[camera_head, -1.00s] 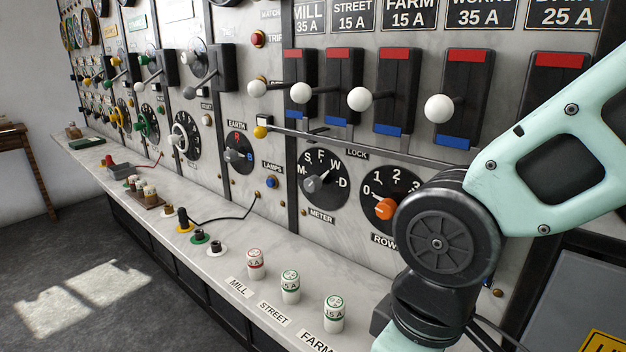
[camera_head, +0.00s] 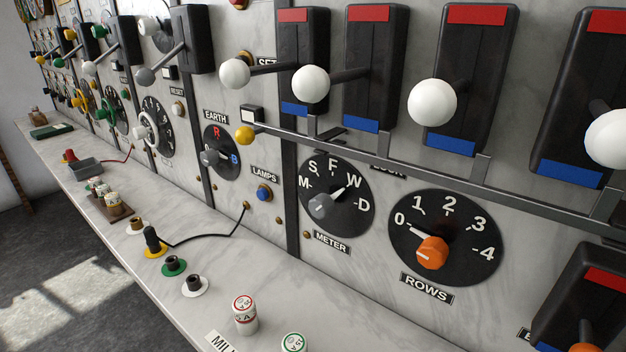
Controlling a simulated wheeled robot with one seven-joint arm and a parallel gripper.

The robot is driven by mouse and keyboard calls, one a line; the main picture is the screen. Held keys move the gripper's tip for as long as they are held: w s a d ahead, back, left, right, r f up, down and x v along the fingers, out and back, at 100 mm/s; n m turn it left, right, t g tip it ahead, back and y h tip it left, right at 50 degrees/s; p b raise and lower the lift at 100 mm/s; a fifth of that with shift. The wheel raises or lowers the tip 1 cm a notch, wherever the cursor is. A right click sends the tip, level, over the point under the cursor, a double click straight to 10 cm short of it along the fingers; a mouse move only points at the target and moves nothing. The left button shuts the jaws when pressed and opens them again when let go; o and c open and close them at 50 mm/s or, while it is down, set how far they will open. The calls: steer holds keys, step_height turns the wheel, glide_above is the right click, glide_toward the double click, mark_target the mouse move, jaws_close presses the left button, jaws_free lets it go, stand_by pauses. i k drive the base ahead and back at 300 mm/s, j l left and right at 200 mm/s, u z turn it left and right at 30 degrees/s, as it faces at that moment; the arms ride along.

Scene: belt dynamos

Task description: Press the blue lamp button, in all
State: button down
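The blue lamp button (camera_head: 264,193) is a small blue dome on the marble panel, below the LAMPS label (camera_head: 265,174). It sits right of the EARTH dial (camera_head: 221,152) and left of a dark vertical strip. Nothing touches or covers it. My gripper is outside the view, so its fingers cannot be seen.
A ledge (camera_head: 300,325) runs below the panel with fuses (camera_head: 245,312), coloured sockets (camera_head: 173,265) and a black cable (camera_head: 205,238). A METER dial (camera_head: 336,194) and a ROWS dial (camera_head: 445,237) are to the right. A lock bar (camera_head: 400,166) and white-knobbed levers (camera_head: 432,103) stick out above.

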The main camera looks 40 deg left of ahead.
mark_target(262, 194)
steer(key=k+j, duration=0.1)
steer(key=j, duration=0.3)
steer(key=j+z, duration=0.15)
steer(key=j, duration=0.25)
steer(key=k+j, duration=0.15)
steer(key=j, duration=0.2)
steer(key=k+j+z, duration=0.15)
steer(key=j, duration=0.2)
steer(key=k+j, duration=0.1)
steer(key=j, duration=0.3)
steer(key=k+j+z, duration=0.15)
steer(key=j, duration=0.2)
